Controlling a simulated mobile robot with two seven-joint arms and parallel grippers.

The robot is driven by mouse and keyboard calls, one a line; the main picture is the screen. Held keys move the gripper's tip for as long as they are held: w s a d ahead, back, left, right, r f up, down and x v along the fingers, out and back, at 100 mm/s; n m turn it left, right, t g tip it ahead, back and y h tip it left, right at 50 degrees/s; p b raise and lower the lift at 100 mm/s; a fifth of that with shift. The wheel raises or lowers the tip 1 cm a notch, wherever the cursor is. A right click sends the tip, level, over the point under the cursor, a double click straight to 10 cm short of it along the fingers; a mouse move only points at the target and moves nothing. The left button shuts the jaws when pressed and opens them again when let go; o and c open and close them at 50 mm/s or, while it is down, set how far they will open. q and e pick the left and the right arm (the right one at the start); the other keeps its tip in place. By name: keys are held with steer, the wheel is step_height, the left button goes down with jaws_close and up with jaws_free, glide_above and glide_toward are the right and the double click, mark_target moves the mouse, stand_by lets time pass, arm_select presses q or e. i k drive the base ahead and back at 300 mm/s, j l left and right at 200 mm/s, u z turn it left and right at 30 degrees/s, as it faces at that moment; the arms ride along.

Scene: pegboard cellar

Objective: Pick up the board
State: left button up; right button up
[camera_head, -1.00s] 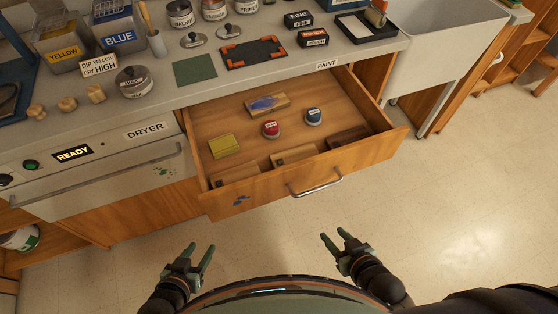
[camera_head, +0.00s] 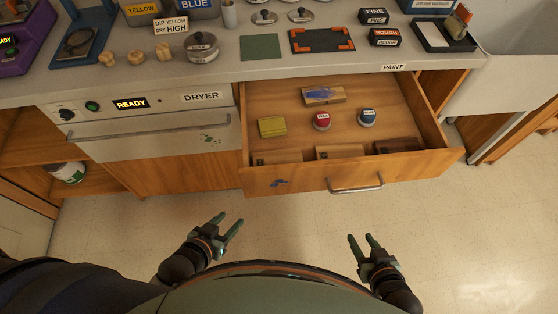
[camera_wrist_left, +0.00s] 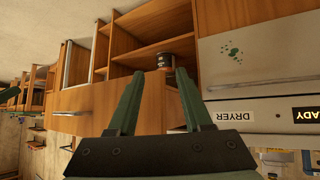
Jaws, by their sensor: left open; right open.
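A small wooden board with a blue mark (camera_head: 324,95) lies flat near the back of the open drawer (camera_head: 262,185). Several plain wooden blocks lie along the drawer's front, partly hidden by its front wall. A dark panel with orange corners (camera_head: 322,39) lies on the counter above. I cannot tell for certain which piece the task calls the board. My left gripper (camera_head: 229,228) is open and empty in front of the drawer, below its left end. It also shows open in the left wrist view (camera_wrist_left: 158,95). My right gripper (camera_head: 363,246) is open and empty in front of the drawer's right half.
The drawer also holds a yellow block (camera_head: 272,127), a red-topped jar (camera_head: 321,121) and a blue-topped jar (camera_head: 367,117). Its metal handle (camera_head: 356,188) faces me. The dryer (camera_head: 150,130) is to the left, the sink (camera_head: 515,55) at right. The floor before the drawer is clear.

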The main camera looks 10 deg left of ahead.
mark_target(292, 155)
steer(key=k+j, duration=0.1)
steer(key=j, duration=0.3)
steer(key=k+j+z, duration=0.1)
steer(key=j, duration=0.3)
steer(key=k+j, duration=0.1)
steer(key=j, duration=0.3)
steer(key=z, duration=0.05)
